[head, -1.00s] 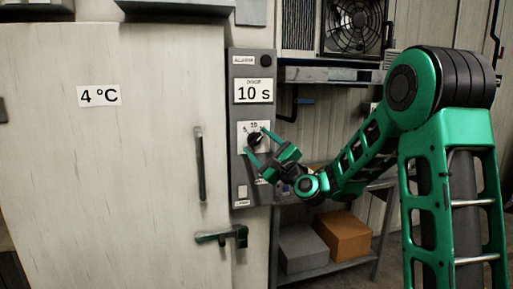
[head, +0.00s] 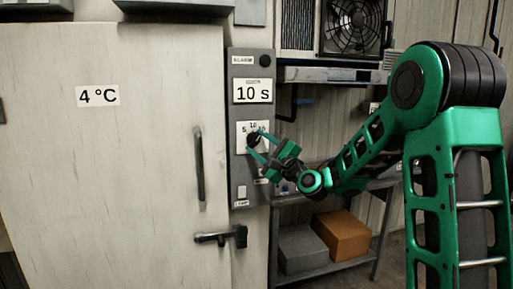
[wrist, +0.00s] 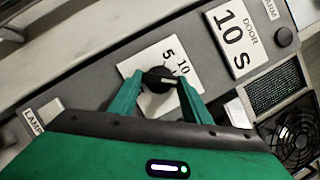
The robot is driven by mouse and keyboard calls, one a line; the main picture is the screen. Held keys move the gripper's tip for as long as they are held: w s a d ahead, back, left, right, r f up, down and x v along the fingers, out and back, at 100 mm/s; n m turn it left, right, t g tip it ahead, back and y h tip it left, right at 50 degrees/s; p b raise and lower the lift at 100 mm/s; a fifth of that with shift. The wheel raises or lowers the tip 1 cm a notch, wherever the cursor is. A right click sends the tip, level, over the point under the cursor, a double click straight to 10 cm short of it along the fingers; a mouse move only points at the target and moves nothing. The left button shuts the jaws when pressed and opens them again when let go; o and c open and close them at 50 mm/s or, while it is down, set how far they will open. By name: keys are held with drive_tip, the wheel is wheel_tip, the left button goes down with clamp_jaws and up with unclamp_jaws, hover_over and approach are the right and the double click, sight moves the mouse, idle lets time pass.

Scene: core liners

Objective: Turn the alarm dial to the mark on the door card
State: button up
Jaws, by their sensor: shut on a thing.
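The alarm dial (head: 254,139) is a black knob on a white scale plate (head: 244,148) on the grey panel beside the door. My gripper (head: 259,143) reaches it from the right. In the wrist view the green fingers of my gripper (wrist: 159,79) are shut on the dial (wrist: 157,77), one on each side. The dial's white pointer line faces right in that view, past the 10 on the side away from the 5. A finger partly covers the scale there. The door card (head: 253,91) above reads 10 s; it also shows in the wrist view (wrist: 232,38).
The pale door (head: 110,180) with a 4 °C sign (head: 98,96) and dark handle (head: 199,163) is left of the panel. A lamp switch (head: 241,192) sits below the dial. A fan unit (head: 352,28) and a shelf with two boxes (head: 342,236) stand right.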

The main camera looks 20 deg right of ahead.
drive_tip(key=n+g, duration=0.1)
drive_tip(key=n, duration=0.1)
drive_tip(key=n+g, duration=0.1)
drive_tip(key=n, duration=0.2)
drive_tip(key=shift+r+y, duration=0.1)
drive_tip(key=shift+y, duration=0.2)
drive_tip(key=shift+n+g, duration=0.5)
drive_tip(key=shift+n, duration=0.7)
drive_tip(key=shift+a, duration=0.1)
drive_tip(key=o, duration=1.1)
